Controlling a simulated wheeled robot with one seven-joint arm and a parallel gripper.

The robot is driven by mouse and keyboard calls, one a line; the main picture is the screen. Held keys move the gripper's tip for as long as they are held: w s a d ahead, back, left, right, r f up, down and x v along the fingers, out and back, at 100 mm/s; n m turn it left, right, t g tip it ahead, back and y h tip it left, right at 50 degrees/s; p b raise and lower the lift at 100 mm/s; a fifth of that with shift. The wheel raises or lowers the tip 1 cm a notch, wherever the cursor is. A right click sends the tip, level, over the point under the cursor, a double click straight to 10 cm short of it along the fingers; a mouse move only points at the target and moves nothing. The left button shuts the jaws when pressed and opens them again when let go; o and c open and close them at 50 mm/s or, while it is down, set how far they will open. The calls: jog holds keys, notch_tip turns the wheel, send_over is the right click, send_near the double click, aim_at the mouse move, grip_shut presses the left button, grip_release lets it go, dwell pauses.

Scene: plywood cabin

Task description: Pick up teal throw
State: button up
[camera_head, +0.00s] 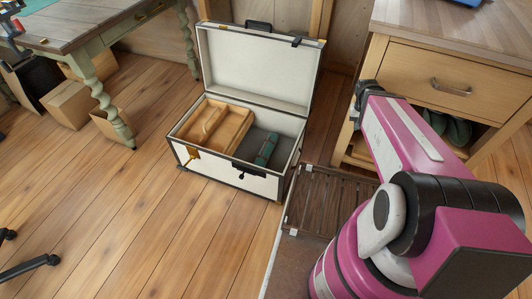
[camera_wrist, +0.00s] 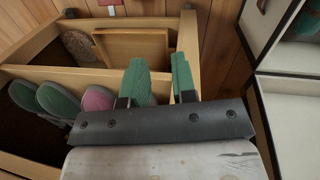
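The teal throw (camera_head: 266,150) looks like a small rolled teal bundle in the right part of an open white chest (camera_head: 232,180) with dark edges. Part of a teal item, probably the same throw, shows at the upper right edge of the wrist view (camera_wrist: 306,22). My gripper (camera_wrist: 162,76) has green-padded fingers that stand apart with nothing visible between them. It is over a low wooden shelf unit, left of the chest in the wrist view, away from the throw. In the head view my gripper is not clearly seen.
A wooden tray (camera_head: 214,126) fills the chest's left part, and its lid stands open behind. A wooden cabinet (camera_head: 450,85) is at the right. Green and pink slippers (camera_wrist: 58,100) lie on the shelf. A table (camera_head: 75,30) stands left. Floor before the chest is clear.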

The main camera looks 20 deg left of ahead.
jog(key=w+a+f+h, duration=0.35)
jog(key=a+f, duration=0.25)
jog(key=a, duration=0.4)
jog(key=n+t+h, duration=0.4)
jog(key=t, duration=0.6)
send_over(266, 150)
jog(key=s+a, duration=0.2)
jog(key=a, duration=0.3)
notch_tip(266, 150, down, 22)
jog(key=x, duration=0.7)
jog(key=shift+a, duration=0.1)
grip_shut()
